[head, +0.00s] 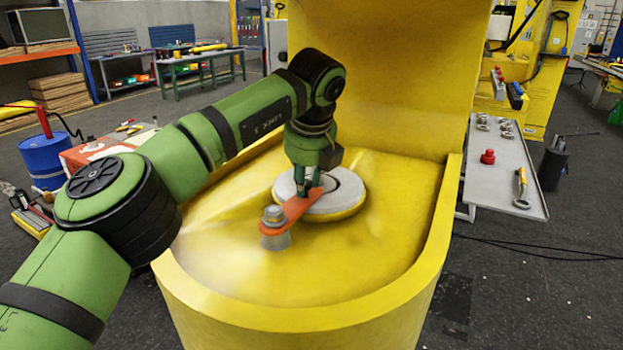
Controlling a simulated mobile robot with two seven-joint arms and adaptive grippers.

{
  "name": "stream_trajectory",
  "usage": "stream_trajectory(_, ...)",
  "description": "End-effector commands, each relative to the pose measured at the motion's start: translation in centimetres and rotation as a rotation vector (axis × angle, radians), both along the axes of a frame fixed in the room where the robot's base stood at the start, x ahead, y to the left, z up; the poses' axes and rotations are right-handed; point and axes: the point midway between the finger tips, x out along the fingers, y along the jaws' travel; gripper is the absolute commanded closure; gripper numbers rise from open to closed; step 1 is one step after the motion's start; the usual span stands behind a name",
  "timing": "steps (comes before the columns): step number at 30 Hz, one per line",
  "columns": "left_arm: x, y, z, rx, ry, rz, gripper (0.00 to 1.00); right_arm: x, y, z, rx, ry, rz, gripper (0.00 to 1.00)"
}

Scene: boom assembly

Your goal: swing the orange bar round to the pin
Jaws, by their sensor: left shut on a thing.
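The orange bar (291,209) lies inside the yellow boom housing, running from lower left to upper right. Its lower-left end is at a grey upright pin (274,218), and I cannot tell whether it touches or goes around it. Its other end reaches over a round grey-topped disc with a yellow side (343,200). My left gripper (309,190) points down over the disc and is shut on the bar near its upper-right end. The gripper hides part of the bar and disc. My right gripper is not in view.
The yellow housing has a raised curved rim (300,315) in front and a tall wall (375,80) behind. A grey side table (500,165) at right holds a red part (488,157), several metal rings and a yellow-handled tool (521,185). A blue drum (45,160) stands at left.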

Motion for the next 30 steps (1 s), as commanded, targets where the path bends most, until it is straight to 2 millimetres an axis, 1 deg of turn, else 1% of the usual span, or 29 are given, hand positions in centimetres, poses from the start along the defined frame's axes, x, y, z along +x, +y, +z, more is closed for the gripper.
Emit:
stream_trajectory(1, 0.3, 0.0, 0.5, -0.005, -0.013, 0.022, 1.0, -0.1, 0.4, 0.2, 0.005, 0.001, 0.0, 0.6)
stream_trajectory(5, 0.5, 0.4, 0.5, -0.007, -0.013, 0.067, 1.0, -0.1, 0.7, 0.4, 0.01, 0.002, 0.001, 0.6)
stream_trajectory(12, 0.7, 0.9, 0.5, -0.006, -0.015, 0.109, 1.0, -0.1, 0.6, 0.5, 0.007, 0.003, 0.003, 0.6)
stream_trajectory(23, 0.8, 1.1, 0.6, -0.005, -0.017, 0.115, 1.0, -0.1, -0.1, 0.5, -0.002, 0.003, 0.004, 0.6)
stream_trajectory(24, 0.8, 1.1, 0.6, -0.005, -0.017, 0.115, 0.64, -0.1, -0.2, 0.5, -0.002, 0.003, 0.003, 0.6)
stream_trajectory(25, 0.8, 1.1, 0.6, -0.005, -0.017, 0.115, 0.52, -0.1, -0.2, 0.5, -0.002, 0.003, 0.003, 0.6)
stream_trajectory(26, 0.8, 1.1, 0.6, -0.004, -0.015, 0.115, 0.48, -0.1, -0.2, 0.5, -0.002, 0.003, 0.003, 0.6)
stream_trajectory(30, 0.7, 1.0, 0.4, -0.003, -0.01, 0.112, 0.48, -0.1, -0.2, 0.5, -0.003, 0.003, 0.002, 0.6)
